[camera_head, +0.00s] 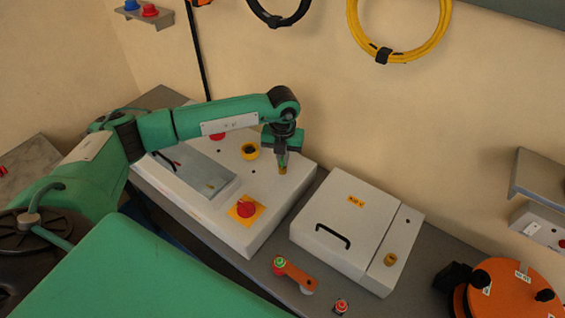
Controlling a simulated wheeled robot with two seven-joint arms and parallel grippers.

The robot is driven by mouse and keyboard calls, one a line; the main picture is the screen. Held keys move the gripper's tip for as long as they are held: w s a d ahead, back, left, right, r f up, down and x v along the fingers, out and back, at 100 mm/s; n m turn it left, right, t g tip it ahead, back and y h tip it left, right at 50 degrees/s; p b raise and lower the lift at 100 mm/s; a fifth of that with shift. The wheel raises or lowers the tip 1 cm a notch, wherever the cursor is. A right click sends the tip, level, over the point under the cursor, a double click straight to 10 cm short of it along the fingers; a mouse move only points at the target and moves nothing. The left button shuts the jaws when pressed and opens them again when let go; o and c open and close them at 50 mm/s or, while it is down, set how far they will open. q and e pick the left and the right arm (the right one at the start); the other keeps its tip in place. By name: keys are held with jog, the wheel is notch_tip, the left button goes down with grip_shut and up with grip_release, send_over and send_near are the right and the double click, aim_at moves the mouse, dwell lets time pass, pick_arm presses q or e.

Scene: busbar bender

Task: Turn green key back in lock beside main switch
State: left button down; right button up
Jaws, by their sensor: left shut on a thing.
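My left gripper (282,162) reaches in from the left and points down at the white control box (262,222). It is shut on the green key (284,158), of which only a sliver shows between the fingers. Just below the fingertips is a small brass lock (283,170) on the box's top, near its right side. The key's turn angle cannot be told. A red knob on a yellow plate (245,209), which looks like the main switch, sits nearer the front of the box. My right gripper is not in view.
A white lidded case with a black handle (333,236) stands right of the box. A yellow ring (250,152) sits left of the gripper. An orange lever piece (294,273) lies in front; an orange disc (515,292) is at lower right.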

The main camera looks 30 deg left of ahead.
pick_arm(q)
jog(key=shift+n, duration=0.4)
jog(key=n, duration=0.5)
jog(key=shift+n, duration=0.4)
jog(key=n+p, duration=0.1)
jog(key=n, duration=0.3)
jog(key=shift+n+p, duration=0.3)
jog(key=shift+n, duration=0.5)
